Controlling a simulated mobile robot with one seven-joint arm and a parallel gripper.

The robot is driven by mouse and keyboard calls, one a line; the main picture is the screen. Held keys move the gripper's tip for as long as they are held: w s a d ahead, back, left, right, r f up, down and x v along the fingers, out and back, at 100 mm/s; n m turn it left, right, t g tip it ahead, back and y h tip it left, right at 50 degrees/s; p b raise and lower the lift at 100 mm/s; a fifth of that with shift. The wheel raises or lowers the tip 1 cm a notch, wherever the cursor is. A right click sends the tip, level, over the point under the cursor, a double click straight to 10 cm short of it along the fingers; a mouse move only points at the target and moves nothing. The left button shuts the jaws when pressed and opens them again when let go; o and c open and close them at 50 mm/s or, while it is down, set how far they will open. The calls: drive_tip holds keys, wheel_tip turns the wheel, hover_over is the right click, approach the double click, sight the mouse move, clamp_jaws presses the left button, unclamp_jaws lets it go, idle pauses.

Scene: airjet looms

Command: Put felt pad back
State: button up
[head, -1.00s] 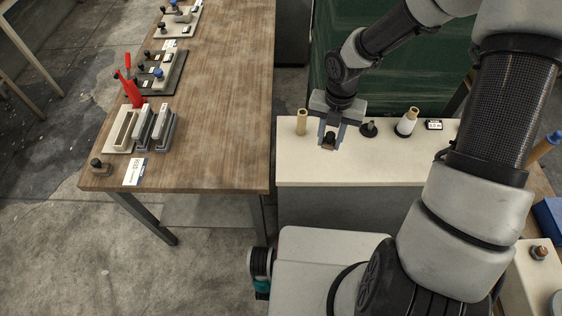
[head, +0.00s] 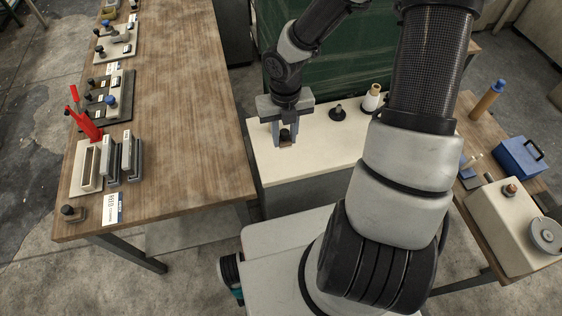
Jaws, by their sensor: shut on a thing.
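My gripper (head: 285,142) points down over the left part of the cream-topped cabinet. It is shut on a small dark piece with a brownish underside (head: 286,146), held between the fingers. I cannot tell for sure whether this piece is the felt pad. The fingers hide most of it, and its height above the cabinet top is hard to judge.
The cabinet top (head: 330,145) also bears a black stand (head: 338,113) and a cone of yarn (head: 372,97). A wooden table (head: 180,120) at left holds grey blocks (head: 112,158), red-handled tools (head: 86,122) and a black-knobbed piece (head: 72,213). A blue box (head: 521,157) stands at right.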

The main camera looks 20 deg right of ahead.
sight(284, 163)
wheel_tip(284, 163, down, 10)
drive_tip(key=shift+r+b, duration=0.2)
drive_tip(key=shift+b, duration=0.8)
drive_tip(key=shift+f, duration=0.1)
drive_tip(key=shift+f, duration=0.15)
drive_tip(key=o, duration=1)
drive_tip(key=shift+b, duration=0.3)
drive_tip(key=shift+b, duration=0.3)
drive_tip(key=r+p, duration=0.1)
drive_tip(key=r, duration=0.4)
drive_tip(key=r+p, duration=0.1)
drive_tip(key=r, duration=0.4)
drive_tip(key=r+p, duration=0.2)
drive_tip(key=r, duration=0.4)
drive_tip(key=shift+w+d, duration=0.4)
drive_tip(key=shift+r, duration=0.75)
